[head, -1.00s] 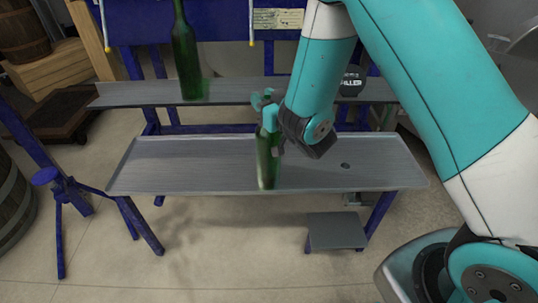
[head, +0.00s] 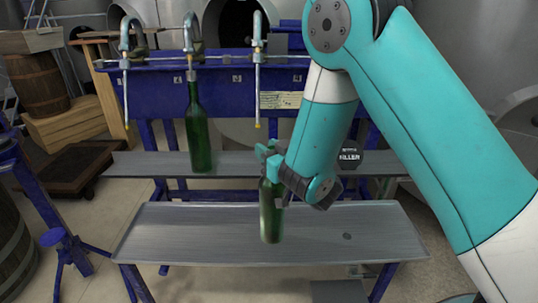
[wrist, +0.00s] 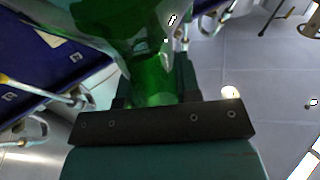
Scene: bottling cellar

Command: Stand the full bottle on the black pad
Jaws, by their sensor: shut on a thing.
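My gripper (head: 272,172) is shut on the neck of a green bottle (head: 270,215), which is upright over the front grey bench. I cannot tell whether its base touches the bench. In the wrist view the bottle's green glass (wrist: 150,78) shows beyond the gripper's dark bar. A second green bottle (head: 199,140) stands upright on the rear shelf, below the middle spout. I cannot tell from the glass which bottle is full. I cannot make out for certain which thing is the black pad.
A blue stand (head: 60,245) is at left, beside a barrel.

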